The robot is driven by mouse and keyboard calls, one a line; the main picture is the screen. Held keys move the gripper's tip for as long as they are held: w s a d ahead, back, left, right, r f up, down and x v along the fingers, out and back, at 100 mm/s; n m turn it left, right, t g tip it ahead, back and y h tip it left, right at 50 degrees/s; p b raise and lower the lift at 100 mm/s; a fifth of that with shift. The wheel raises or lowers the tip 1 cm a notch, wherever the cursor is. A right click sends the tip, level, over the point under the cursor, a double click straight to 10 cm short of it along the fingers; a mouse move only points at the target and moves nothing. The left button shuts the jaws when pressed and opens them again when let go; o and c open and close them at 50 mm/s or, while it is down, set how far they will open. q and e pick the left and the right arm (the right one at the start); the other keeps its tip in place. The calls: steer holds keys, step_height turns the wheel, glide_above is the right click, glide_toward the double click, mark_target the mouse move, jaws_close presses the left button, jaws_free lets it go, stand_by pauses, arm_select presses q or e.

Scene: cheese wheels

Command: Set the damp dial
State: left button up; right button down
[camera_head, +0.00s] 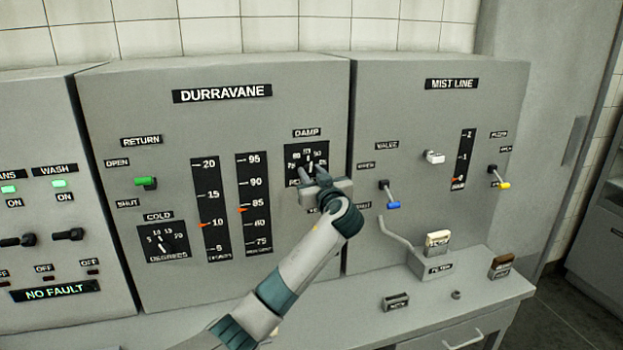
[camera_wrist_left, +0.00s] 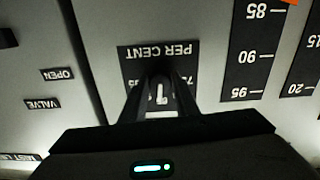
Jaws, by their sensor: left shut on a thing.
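The damp dial (camera_head: 295,154) is a black scale plate with white numbers under the DAMP label, on the grey Durravane panel. My left gripper (camera_head: 312,173) is in front of it, shut on the dial's dark knob. In the left wrist view the dial plate (camera_wrist_left: 155,51) appears upside down with PER CENT on it. There the two fingers of my left gripper (camera_wrist_left: 160,95) stand on either side of the knob, and a white pointer mark shows between them. The gripper hides part of the scale, so the exact setting cannot be read. My right gripper is not in view.
Left of the dial are two vertical gauges (camera_head: 253,204) with orange pointers. The cold dial (camera_head: 163,241) and green return lever (camera_head: 146,182) are farther left. The Mist Line panel's blue-tipped valve lever (camera_head: 392,204) is close on the right. A ledge (camera_head: 350,306) runs below.

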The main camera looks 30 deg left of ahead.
arm_select(q)
steer(key=shift+f+m+b, duration=0.2)
steer(key=shift+m+b, duration=0.8)
steer(key=shift+r+m, duration=0.1)
steer(key=shift+m, duration=0.7)
steer(key=shift+r+m, duration=0.1)
steer(key=shift+m, duration=0.9)
steer(key=m+p, duration=0.1)
steer(key=m, duration=0.3)
steer(key=shift+r+m, duration=0.1)
steer(key=shift+m, duration=0.2)
steer(key=m+p, duration=0.1)
steer(key=m, duration=0.2)
steer(key=shift+s+a, duration=0.1)
steer(key=shift+m+p, duration=0.55)
steer(key=shift+m, duration=0.35)
